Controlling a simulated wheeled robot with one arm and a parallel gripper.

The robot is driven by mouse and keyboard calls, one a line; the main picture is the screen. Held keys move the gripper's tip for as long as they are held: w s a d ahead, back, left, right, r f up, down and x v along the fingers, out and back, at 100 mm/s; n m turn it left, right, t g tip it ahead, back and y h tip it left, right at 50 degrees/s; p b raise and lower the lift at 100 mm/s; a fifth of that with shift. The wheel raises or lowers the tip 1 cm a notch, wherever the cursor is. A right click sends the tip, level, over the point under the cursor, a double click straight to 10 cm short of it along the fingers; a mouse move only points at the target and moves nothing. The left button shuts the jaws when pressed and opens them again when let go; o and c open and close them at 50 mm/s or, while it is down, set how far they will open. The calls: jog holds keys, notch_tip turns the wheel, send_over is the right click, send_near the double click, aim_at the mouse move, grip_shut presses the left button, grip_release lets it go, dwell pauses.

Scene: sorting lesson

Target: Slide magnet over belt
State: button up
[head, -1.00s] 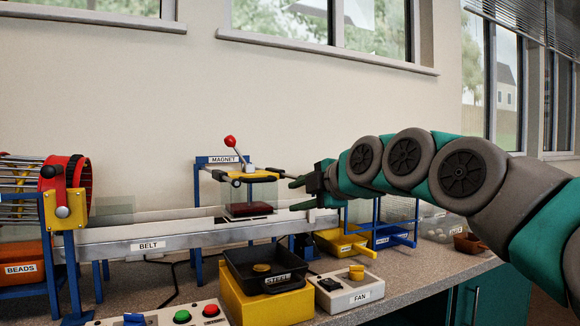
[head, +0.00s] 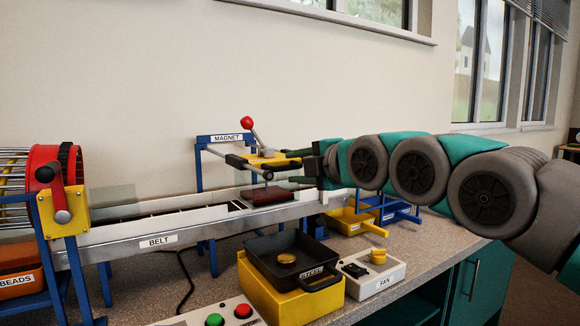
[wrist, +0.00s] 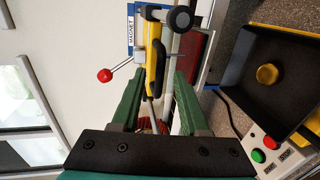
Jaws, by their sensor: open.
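The magnet unit is a yellow carriage (head: 262,160) on two rails of a blue frame labelled MAGNET (head: 227,138), with a red-knobbed lever (head: 247,123) on top. A dark red block (head: 268,195) sits below it, over the belt (head: 160,228). My gripper (head: 294,168) is open at the carriage's right side. In the wrist view, the yellow carriage (wrist: 152,48) and its black handle (wrist: 157,72) show between and just beyond my green fingertips. I cannot tell whether the fingers touch the handle.
A black pan (head: 310,253) on a yellow stand and a white fan box (head: 372,272) stand in front of the belt. Yellow (head: 352,221) and blue bins lie below my gripper. A red-rimmed drum (head: 62,190) is at the left, with a button panel (head: 215,318) at the front.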

aim_at(291, 167)
jog(key=shift+x, duration=1.5)
grip_shut()
